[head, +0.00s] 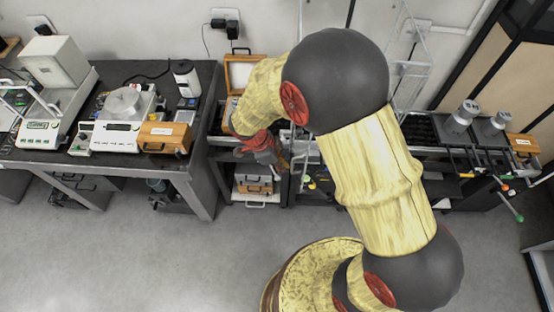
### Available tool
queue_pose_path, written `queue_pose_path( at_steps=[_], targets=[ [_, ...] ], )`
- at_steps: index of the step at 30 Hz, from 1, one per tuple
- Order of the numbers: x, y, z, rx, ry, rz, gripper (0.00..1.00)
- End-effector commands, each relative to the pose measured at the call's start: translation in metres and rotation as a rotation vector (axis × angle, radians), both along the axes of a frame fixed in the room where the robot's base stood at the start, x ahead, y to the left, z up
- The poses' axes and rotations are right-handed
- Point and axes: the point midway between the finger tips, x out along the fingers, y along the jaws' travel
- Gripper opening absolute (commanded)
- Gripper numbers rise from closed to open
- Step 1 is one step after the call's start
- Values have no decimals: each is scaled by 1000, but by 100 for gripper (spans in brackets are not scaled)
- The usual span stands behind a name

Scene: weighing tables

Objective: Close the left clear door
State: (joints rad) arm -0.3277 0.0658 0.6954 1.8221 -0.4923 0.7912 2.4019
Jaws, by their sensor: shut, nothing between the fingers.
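A tall clear-walled case with thin pale edges (412,72) stands at the back, right of my arm's upper joint. My arm hides its left side and lower part, so I cannot tell where the left clear door is or how far it stands open. My gripper (268,158), small and partly covered by my own wrist, is at the front edge of the middle table, left of the case. Its fingers are shut with nothing visible between them. It appears apart from the clear case.
An open wooden box (240,72) stands behind my wrist. The left table (92,161) carries balances, a closed wooden box (165,137) and a white-and-dark device (186,78). Grey cylindrical weights (464,115) stand on the right. The floor (120,260) in front is clear.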

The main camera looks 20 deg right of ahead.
Motion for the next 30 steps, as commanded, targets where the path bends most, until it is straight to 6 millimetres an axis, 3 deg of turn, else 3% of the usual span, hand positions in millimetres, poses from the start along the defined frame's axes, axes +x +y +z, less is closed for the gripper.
queue_pose_path(
  at_steps=[2,10,25,30],
  targets=[
    [-1,-8,-10,0,1,-1,0],
    [-4,-39,-8,1,-1,-2,0],
    [-5,-44,-8,1,-1,3,0],
    [-6,-54,-9,1,-2,16,0]
  ],
)
